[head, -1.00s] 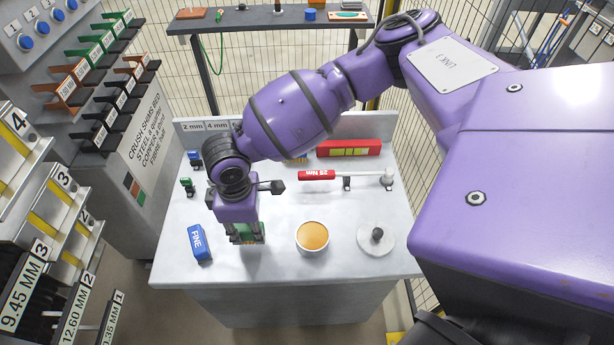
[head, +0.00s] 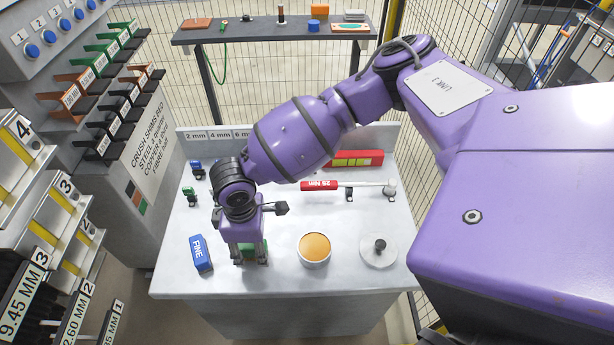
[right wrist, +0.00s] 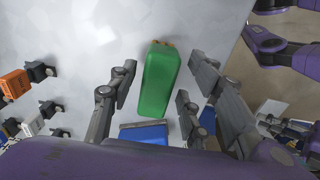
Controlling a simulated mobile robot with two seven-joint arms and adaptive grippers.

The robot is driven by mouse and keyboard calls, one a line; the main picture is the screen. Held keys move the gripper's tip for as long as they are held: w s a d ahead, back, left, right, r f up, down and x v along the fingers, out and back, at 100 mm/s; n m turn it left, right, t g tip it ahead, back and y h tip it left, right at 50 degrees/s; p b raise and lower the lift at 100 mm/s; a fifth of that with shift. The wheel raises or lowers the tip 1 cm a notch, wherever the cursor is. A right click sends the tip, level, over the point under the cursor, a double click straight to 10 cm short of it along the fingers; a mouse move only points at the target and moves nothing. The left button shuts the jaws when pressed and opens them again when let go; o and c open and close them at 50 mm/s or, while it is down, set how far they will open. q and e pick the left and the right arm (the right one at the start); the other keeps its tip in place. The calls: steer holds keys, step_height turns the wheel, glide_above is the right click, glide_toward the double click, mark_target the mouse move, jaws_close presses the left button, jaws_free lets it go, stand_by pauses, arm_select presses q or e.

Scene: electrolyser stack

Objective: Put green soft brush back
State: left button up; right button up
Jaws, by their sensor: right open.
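The green brush (head: 249,251) is on the light grey bench top, near its front left, partly covered by my right gripper in the head view. In the right wrist view the green block (right wrist: 160,80) appears between the fingers, with brownish bits at its far end. My right gripper (head: 250,259) points down over it, fingers open on either side with gaps visible in the wrist view (right wrist: 163,95). I cannot tell whether the brush touches the bench. My left gripper is not in view.
A blue block marked FINE (head: 201,253) lies left of the gripper. A round pot with an orange top (head: 314,249) and a grey disc with a black knob (head: 379,251) stand to the right. A red torque wrench (head: 320,186) lies behind. Small blue and green clips (head: 189,194) are at back left.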

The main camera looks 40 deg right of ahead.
step_height(320, 180, up, 7)
steer(key=shift+w+f+p, duration=0.1)
steer(key=shift+f+p, duration=0.1)
steer(key=shift+p, duration=0.1)
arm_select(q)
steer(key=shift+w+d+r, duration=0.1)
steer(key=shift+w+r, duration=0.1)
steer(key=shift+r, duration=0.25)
arm_select(e)
steer(key=shift+r, duration=2.95)
